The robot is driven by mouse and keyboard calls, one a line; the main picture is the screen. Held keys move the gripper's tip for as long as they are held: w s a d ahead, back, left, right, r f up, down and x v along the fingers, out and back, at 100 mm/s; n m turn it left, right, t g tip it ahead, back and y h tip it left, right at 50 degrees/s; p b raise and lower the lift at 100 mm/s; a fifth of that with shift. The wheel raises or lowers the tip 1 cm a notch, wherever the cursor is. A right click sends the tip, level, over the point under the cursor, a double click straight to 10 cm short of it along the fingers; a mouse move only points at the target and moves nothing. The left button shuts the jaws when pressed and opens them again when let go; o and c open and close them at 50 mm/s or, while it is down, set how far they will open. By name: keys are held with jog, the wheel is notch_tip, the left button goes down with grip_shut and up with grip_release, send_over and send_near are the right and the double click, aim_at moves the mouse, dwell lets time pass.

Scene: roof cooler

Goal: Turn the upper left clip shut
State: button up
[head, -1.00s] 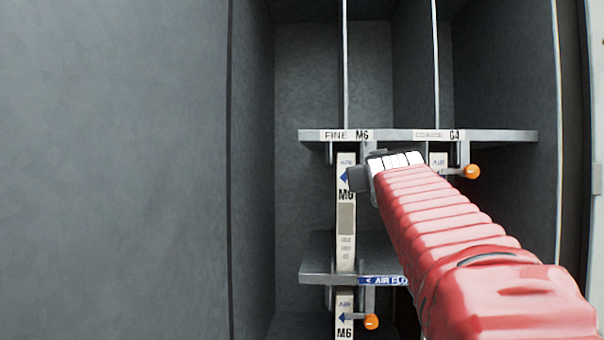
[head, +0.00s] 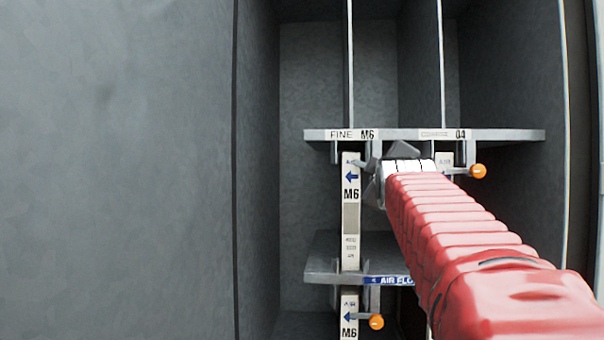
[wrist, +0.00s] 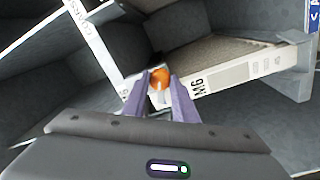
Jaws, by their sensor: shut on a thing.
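The upper left clip hangs on a bracket (head: 373,150) under the upper shelf, beside the white upper M6 filter (head: 351,215). In the wrist view its orange knob (wrist: 159,78) shows between the two fingers of my gripper (wrist: 158,86), which is shut on it. In the head view my gripper (head: 384,178) is just right of the filter's upper end and hides the knob. How far the clip's arm is turned over the filter I cannot tell. The same filter shows in the wrist view (wrist: 235,79), right of the fingers.
The upper right clip, with an orange knob (head: 478,171), sticks out to the right under the upper shelf (head: 510,135). A lower clip's orange knob (head: 376,322) is beside the lower M6 filter (head: 349,310). The lower shelf (head: 322,272) lies below my gripper. A grey panel (head: 110,170) fills the left.

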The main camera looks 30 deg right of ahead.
jog(key=shift+w+a+n, duration=0.1)
jog(key=shift+a+n, duration=0.05)
jog(key=shift+n, duration=2.05)
jog(key=shift+f, duration=0.1)
jog(key=o, duration=1)
jog(key=shift+o, duration=0.2)
jog(key=v, duration=1.3)
jog(key=shift+s, duration=0.45)
jog(key=shift+a+f, duration=0.1)
jog(key=shift+f, duration=0.05)
